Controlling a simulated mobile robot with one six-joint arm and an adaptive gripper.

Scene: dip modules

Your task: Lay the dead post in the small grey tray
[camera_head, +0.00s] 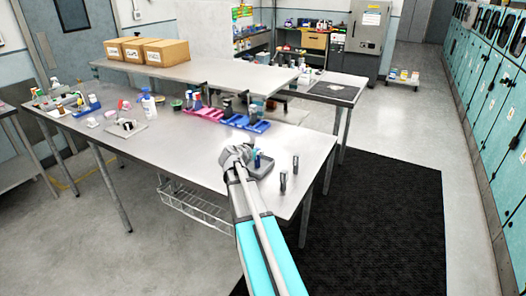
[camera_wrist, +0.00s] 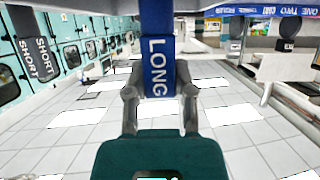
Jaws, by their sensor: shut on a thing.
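My gripper (camera_wrist: 160,98) is shut on a blue post (camera_wrist: 157,62) marked LONG, with one finger on each side of it. In the head view my gripper (camera_head: 246,156) is over the left part of the small grey tray (camera_head: 267,171), near the right end of the bench. The blue post (camera_head: 257,158) shows there beside the fingers, at the tray. I cannot tell whether it touches the tray floor. My gripper and arm hide part of the tray.
Two dark grey posts (camera_head: 283,182) (camera_head: 295,164) stand on the bench right of the tray; in the wrist view, dark posts marked SHORT (camera_wrist: 37,55) are at left. A blue rack (camera_head: 246,123) and pink rack (camera_head: 204,113) lie behind. The bench front-left (camera_head: 180,150) is clear.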

